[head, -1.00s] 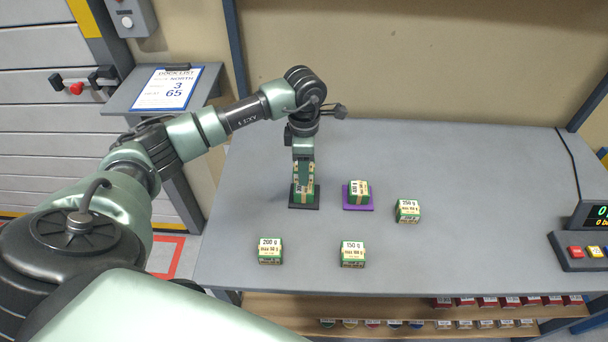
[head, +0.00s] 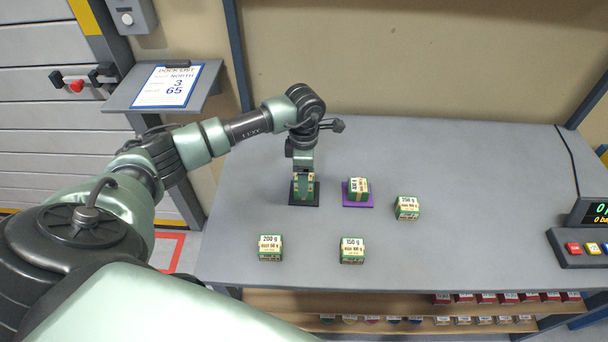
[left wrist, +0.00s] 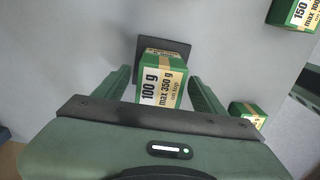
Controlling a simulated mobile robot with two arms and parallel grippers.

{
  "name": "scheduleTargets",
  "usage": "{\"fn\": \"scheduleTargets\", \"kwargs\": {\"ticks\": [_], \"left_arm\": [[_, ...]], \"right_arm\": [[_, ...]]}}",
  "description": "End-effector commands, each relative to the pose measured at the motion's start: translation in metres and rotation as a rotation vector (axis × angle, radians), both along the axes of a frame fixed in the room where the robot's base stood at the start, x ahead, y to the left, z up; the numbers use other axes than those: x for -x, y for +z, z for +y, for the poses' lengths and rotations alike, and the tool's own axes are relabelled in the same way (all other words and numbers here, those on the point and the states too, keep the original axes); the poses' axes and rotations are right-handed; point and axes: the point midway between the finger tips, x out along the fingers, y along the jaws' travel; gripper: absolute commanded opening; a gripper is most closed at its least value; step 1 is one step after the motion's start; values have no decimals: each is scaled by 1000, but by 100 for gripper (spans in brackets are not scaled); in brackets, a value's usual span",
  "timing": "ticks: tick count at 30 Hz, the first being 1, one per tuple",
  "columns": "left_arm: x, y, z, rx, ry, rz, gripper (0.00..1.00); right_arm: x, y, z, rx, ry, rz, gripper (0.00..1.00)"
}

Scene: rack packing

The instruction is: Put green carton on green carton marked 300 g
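A green carton (head: 311,187) marked 100 g, max 350 g, sits on a black mat (head: 309,204); its label reads clearly in the left wrist view (left wrist: 161,82). My left gripper (head: 303,195) is lowered over this carton. In the left wrist view its fingers (left wrist: 162,95) stand on both sides of the carton, open, with small gaps visible. Another green carton (head: 358,188), with a turned label that looks like 300 g, sits on a purple mat (head: 346,204) just to the right. My right gripper is not in view.
Loose green cartons stand on the grey table (head: 480,190): 250 g (head: 407,208) at right, 200 g (head: 270,248) and 150 g (head: 352,251) in front. A button console (head: 590,248) is at the far right. The table's back right is clear.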

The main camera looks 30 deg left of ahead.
Motion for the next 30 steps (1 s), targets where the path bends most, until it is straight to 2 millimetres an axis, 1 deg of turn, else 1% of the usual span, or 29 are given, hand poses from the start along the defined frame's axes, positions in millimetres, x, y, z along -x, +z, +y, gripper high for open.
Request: {"fn": "scheduleTargets", "kwargs": {"ticks": [5, 8, 11, 18, 21, 25, 30], "left_arm": [[0, 5, 0, 0, 0, 0, 71], [-2, 13, 0, 0, -1, -4, 71], [-2, 31, 1, -1, -1, -6, 71], [-2, 83, 0, 0, -1, -6, 71], [-1, 101, 0, 0, -1, -6, 71], [-1, 116, 0, 0, 0, -4, 71], [0, 123, 0, 1, 0, -1, 71]], "right_arm": [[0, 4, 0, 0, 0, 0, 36], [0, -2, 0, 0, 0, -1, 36], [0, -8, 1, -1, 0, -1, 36], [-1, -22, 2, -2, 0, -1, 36], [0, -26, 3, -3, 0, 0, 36], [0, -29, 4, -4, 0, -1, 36], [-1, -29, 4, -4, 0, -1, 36]]}}
